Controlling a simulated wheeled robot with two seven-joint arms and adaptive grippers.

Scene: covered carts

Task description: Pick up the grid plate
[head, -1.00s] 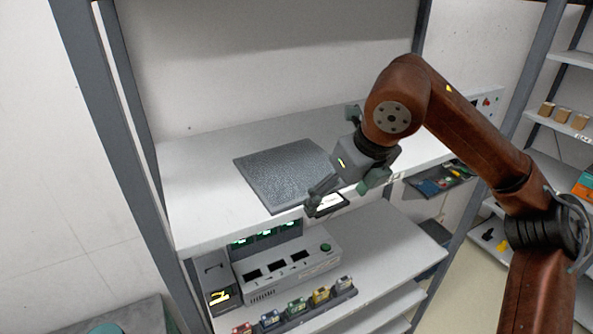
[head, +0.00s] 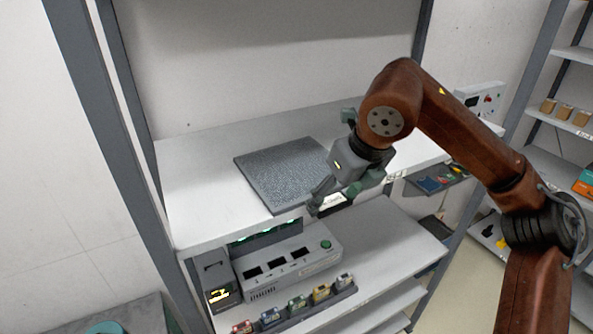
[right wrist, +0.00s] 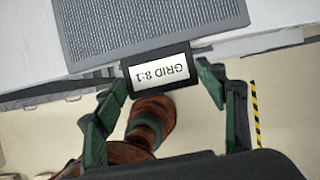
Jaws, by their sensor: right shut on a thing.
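The grid plate (head: 282,172) is a flat grey textured square lying on the white shelf top (head: 200,205), with its front corner near the shelf's front edge. Its front tab carries a white label reading "GRID 8:1" (right wrist: 160,73) in the right wrist view, where the plate (right wrist: 150,25) fills the upper part. I see no clear gap between plate and shelf. My left gripper is not in view.
Below the shelf stands a grey device (head: 290,262) with dark windows and a green button. A rack of small coloured blocks (head: 300,305) lies before it. Grey posts (head: 95,120) flank the shelf. The white top left of the plate is clear.

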